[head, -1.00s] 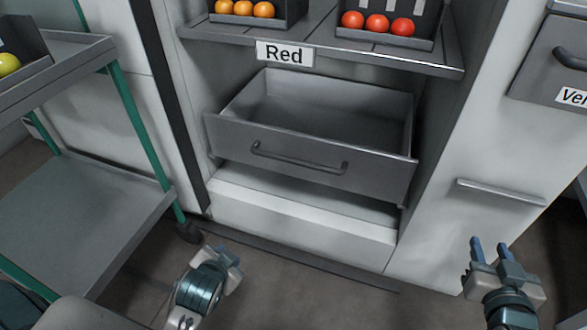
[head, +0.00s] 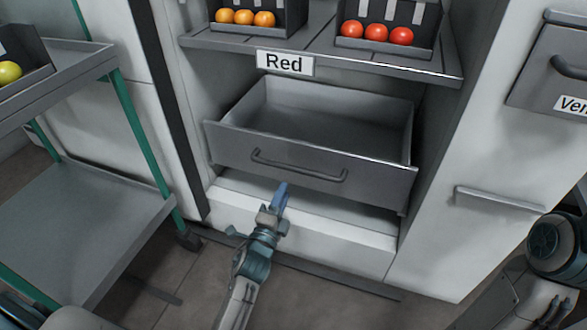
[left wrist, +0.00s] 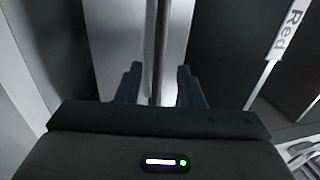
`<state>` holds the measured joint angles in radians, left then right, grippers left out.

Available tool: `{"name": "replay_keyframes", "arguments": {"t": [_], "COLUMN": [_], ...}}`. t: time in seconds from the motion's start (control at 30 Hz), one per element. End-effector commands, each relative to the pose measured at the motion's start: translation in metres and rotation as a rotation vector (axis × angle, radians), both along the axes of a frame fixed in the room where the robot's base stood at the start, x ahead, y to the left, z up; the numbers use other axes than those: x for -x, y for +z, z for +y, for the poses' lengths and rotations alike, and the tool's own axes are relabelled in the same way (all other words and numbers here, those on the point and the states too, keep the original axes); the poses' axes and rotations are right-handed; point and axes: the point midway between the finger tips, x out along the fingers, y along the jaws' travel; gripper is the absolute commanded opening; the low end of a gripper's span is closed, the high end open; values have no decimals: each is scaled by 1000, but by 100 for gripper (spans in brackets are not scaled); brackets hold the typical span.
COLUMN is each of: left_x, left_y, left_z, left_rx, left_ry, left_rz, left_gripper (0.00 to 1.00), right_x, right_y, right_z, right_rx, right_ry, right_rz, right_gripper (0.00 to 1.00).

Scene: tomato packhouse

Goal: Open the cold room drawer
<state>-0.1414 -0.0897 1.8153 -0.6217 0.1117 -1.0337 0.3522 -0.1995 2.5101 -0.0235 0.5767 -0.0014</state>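The cold room drawer (head: 235,142) is a grey metal drawer under the shelf, pulled partly out, with its empty inside showing. Its dark bar handle (head: 298,172) runs across the front. My left gripper (head: 281,196) is just below the handle in the head view, with its blue fingers pointing up toward it. In the left wrist view its two fingers (left wrist: 159,85) are apart, with a bar or edge running between them; I cannot tell whether they touch it. My right arm shows at the lower right, but its fingers cannot be made out.
A shelf with a "Red" label (head: 285,63) and crates of orange and red tomatoes is above the drawer. A grey cart (head: 90,215) with green posts stands at the left. At the right are a white panel with a ledge handle (head: 498,198) and another grey drawer (head: 552,70).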

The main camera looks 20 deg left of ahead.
Motion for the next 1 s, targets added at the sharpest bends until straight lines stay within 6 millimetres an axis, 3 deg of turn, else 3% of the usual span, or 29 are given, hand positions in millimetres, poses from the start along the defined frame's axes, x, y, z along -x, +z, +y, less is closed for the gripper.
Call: {"name": "replay_keyframes", "arguments": {"t": [0.3,0.5,0.9,1.0], "left_x": [-60,-83,-90,-90], "left_y": [13,17,18,18], "left_z": [-2,-2,-2,-2], "left_rx": [2,3,4,4], "left_ry": [1,0,1,1], "left_rz": [0,1,2,2], "left_gripper": [35,35,35,15], "right_x": [-4,-4,-5,-5], "right_y": [-8,-9,-9,-9], "right_z": [1,1,1,1], "right_rx": [19,19,18,18], "right_ry": [-12,-12,-11,-11], "right_rz": [39,38,40,40], "right_gripper": [36,36,36,36]}}
